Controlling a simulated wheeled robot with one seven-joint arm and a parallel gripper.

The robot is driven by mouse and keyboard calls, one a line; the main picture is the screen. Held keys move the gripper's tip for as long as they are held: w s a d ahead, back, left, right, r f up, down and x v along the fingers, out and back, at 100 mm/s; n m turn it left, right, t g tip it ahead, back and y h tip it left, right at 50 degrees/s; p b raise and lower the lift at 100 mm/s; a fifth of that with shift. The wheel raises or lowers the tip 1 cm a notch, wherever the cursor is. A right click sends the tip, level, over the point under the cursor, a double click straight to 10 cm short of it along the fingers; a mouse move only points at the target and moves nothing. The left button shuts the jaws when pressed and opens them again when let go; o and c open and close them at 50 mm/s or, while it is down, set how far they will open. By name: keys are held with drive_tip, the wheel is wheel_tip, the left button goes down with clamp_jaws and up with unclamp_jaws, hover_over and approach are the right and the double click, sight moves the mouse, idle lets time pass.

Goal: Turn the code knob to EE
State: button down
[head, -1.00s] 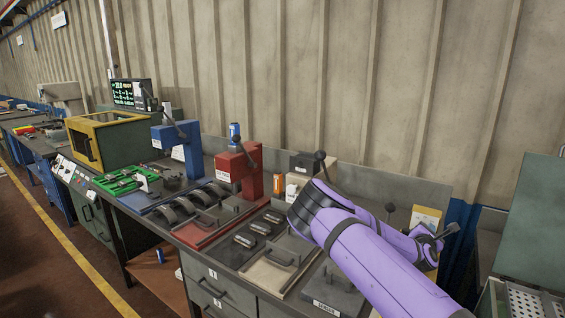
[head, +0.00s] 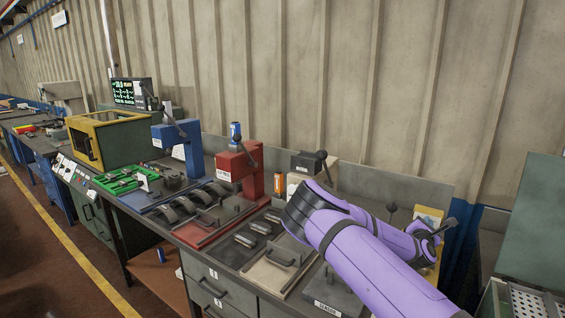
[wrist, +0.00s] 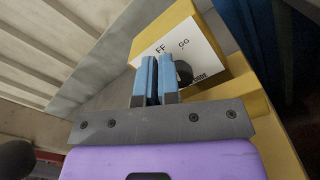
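The code box is yellow with a white label (wrist: 205,60) reading FF, GG and partly CODE in the wrist view; the rest of the lettering is covered. Its dark round knob (wrist: 184,73) shows beside and behind the right finger. In the head view the yellow box (head: 428,214) stands at the right, partly behind my purple arm. My gripper (wrist: 156,75) has two blue fingers close together in front of the label, with a narrow dark gap between them. It also shows in the head view (head: 448,226). I cannot tell whether the fingers touch the knob, or the knob's setting.
A grey box with a black-knobbed lever (head: 321,156) stands just behind my arm. A red press (head: 240,170) and a blue press (head: 180,145) stand further left. Trays with handles (head: 283,258) cover the bench front. A green cabinet (head: 535,220) is at right.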

drive_tip(key=shift+d+v, duration=0.15)
drive_tip(key=shift+v, duration=1.1)
drive_tip(key=shift+d+v, duration=0.15)
drive_tip(key=shift+v, duration=1.1)
drive_tip(key=shift+s+f, duration=0.15)
drive_tip(key=shift+s, duration=0.05)
drive_tip(key=shift+a+f, duration=0.1)
drive_tip(key=shift+a, duration=0.1)
